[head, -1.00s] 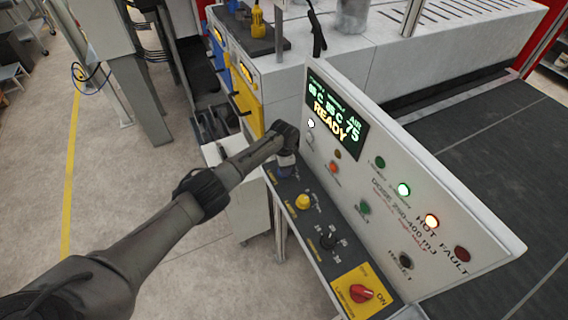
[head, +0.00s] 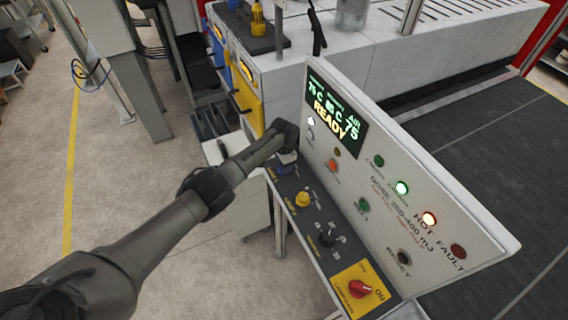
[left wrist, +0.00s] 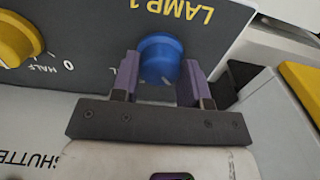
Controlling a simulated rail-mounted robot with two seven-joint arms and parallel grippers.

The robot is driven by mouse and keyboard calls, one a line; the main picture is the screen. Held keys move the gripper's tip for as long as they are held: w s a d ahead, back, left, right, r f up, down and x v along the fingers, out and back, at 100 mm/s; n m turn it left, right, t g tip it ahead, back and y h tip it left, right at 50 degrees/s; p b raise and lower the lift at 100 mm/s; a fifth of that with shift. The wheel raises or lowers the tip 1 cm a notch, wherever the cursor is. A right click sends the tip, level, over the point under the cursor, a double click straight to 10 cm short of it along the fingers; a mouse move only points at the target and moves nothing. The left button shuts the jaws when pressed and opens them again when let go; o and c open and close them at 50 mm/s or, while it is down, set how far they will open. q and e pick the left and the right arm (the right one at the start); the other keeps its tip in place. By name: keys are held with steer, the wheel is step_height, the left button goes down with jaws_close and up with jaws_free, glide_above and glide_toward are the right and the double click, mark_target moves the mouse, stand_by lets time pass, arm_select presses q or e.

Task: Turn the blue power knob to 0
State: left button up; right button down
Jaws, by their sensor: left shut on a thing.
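The blue knob (left wrist: 160,60) sits on the dark panel under the LAMP 1 label in the left wrist view. My left gripper (left wrist: 158,80) has its two purple fingers on either side of the knob and is shut on it. In the head view my left gripper (head: 286,158) is at the far end of the sloped control panel (head: 318,215), and the knob is mostly hidden behind it. The knob's pointer and scale cannot be read clearly. My right gripper is not in view.
A yellow knob (head: 303,199) is nearest the blue one, then a black knob (head: 326,239) and a red switch (head: 359,289) on a yellow plate. The upright panel with a READY display (head: 336,112) and lit lamps rises close behind. Open floor lies left.

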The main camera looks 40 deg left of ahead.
arm_select(q)
steer(key=o, duration=0.9)
steer(key=shift+r, duration=0.55)
step_height(320, 180, up, 13)
steer(key=shift+f, duration=0.15)
